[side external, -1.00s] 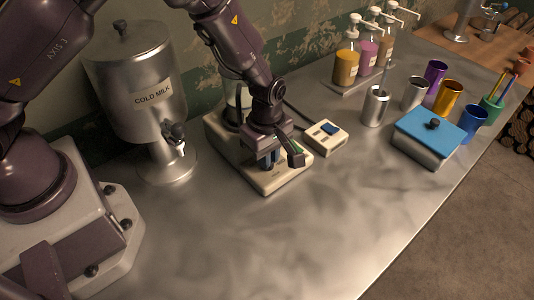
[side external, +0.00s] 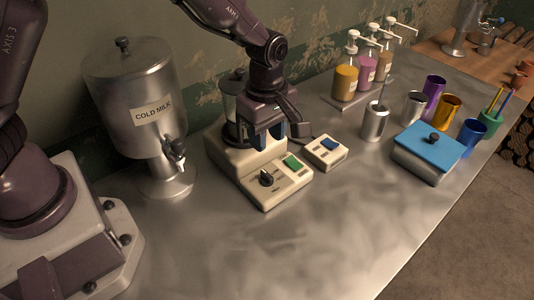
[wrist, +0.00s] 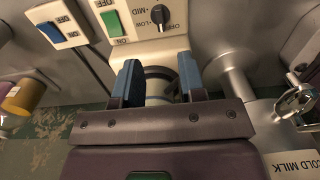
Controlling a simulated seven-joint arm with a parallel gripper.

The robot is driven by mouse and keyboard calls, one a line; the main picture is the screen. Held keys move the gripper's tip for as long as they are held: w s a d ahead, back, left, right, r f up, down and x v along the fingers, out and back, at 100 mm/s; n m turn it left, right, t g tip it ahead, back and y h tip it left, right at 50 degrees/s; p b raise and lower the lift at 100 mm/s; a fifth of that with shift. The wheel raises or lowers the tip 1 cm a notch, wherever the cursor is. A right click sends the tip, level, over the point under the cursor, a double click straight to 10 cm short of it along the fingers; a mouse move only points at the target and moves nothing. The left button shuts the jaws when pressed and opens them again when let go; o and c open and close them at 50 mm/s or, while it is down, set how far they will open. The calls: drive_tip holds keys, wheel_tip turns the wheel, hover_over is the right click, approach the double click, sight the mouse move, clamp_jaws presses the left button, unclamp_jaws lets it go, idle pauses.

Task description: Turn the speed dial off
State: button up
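The speed dial (side external: 267,178) is a black knob on the front panel of the cream mixer base (side external: 237,160). My gripper (side external: 268,137) is raised above and behind the panel, apart from the dial. In the wrist view its two blue fingers (wrist: 160,78) are spread, with nothing held between them.
A green rocker switch (side external: 292,161) is beside the dial. A small box with a blue switch (side external: 327,147) stands to the right. The cold milk dispenser (side external: 142,105) stands left. A blue-lidded container (side external: 430,143), cups and pump bottles (side external: 346,82) are farther right. The front counter is clear.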

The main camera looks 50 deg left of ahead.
wheel_tip(320, 180, up, 3)
drive_tip(key=shift+f, duration=0.1)
idle(0.3)
drive_tip(key=s+a+r+m+t, duration=0.2)
drive_tip(key=s+a+r+m, duration=0.3)
drive_tip(key=s+r+m, duration=0.3)
drive_tip(key=s+a+r+m+t, duration=0.3)
drive_tip(key=s+a+r+m, duration=0.2)
drive_tip(key=s+r+m, duration=0.4)
drive_tip(key=shift+s+r+m+t, duration=0.3)
drive_tip(key=shift+s+m, duration=0.3)
drive_tip(key=shift+s, duration=0.35)
